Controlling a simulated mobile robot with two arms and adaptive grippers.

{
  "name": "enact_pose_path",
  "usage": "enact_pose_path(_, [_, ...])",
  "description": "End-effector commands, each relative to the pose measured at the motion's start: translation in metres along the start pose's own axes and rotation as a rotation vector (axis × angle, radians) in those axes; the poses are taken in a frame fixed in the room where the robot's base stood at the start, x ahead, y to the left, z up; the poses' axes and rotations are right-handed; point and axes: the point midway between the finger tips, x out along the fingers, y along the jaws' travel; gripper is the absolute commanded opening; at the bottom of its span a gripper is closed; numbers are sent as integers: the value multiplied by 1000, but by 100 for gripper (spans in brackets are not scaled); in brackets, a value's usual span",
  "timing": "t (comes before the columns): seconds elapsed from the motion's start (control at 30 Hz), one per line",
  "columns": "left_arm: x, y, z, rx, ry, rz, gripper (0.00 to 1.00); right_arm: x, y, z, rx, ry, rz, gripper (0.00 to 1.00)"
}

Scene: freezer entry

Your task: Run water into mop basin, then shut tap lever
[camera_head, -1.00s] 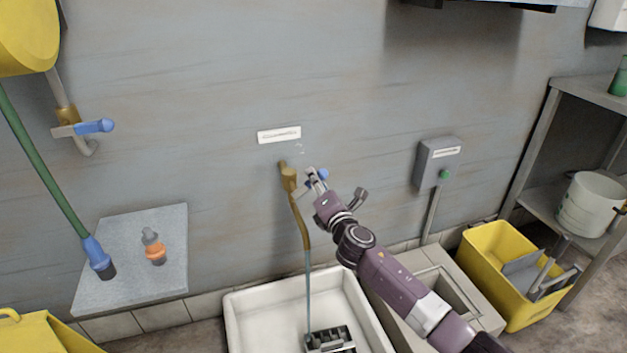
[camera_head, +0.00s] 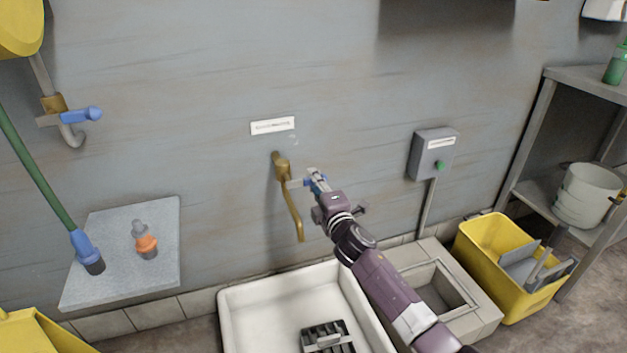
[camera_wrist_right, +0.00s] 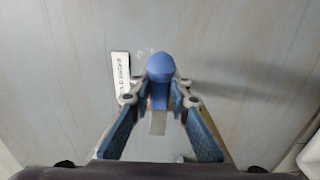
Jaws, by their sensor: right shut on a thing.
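The brass tap (camera_head: 283,168) is on the wall above the white mop basin (camera_head: 229,318), its spout pointing down. No water stream shows below the spout. My right gripper (camera_head: 314,181) is at the tap's blue lever (camera_head: 297,183), just right of the tap body. In the right wrist view, the fingers of the right gripper (camera_wrist_right: 161,107) are shut on the blue lever (camera_wrist_right: 160,68), one on each side. The basin holds a dark grate (camera_head: 326,335) on its floor. My left gripper is not in view.
A grey box with a green button (camera_head: 433,153) is on the wall to the right. A yellow mop bucket (camera_head: 503,272) and a shelf (camera_head: 587,75) stand at right. A grey slab at left holds an orange-banded bottle (camera_head: 146,243). Another blue-levered tap (camera_head: 80,115) is at upper left.

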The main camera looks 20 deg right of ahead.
Motion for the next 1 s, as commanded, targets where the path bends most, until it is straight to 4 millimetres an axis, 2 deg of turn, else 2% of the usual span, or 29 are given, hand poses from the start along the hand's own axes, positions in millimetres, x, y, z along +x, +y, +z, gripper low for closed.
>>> enact_pose_path(0.43, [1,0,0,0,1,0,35,0,-3,1,13,-3,-5,0])
enact_pose_path(0.47, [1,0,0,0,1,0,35,0,-3,2,13,-3,-5,20])
enact_pose_path(0.6, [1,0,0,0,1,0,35,0,-3,1,11,-3,-4,35])
enact_pose_path(1.0, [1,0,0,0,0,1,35,-5,-2,1,9,-2,-2,35])
